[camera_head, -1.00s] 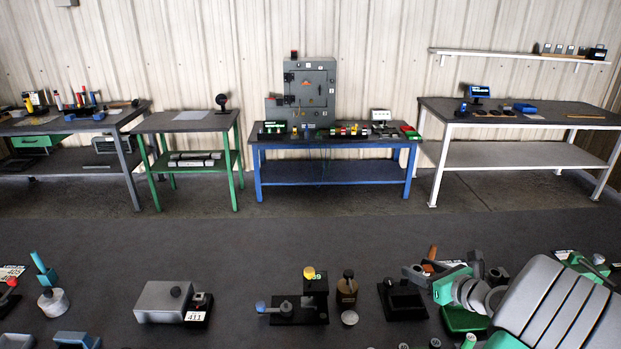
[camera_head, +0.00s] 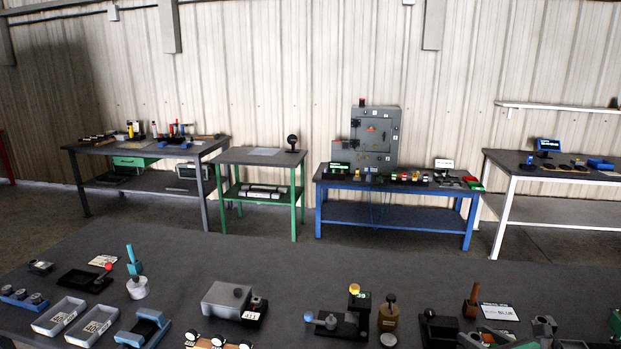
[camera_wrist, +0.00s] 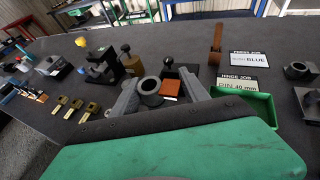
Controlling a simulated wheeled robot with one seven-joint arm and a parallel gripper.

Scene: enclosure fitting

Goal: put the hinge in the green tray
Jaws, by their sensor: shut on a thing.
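My gripper (camera_wrist: 160,98) shows in the wrist view, with its two grey fingers spread around a grey ring-ended part (camera_wrist: 150,90). This part appears to be the hinge, though most of its shape is hidden by the fingers and the gripper body. The green tray (camera_wrist: 262,108) lies to the right of my right finger, beside the hinge job card (camera_wrist: 237,83). The gripper body hides part of the tray, and the visible floor looks bare. In the head view, only parts of my arm show at the lower right edge.
Workbenches line the far wall.

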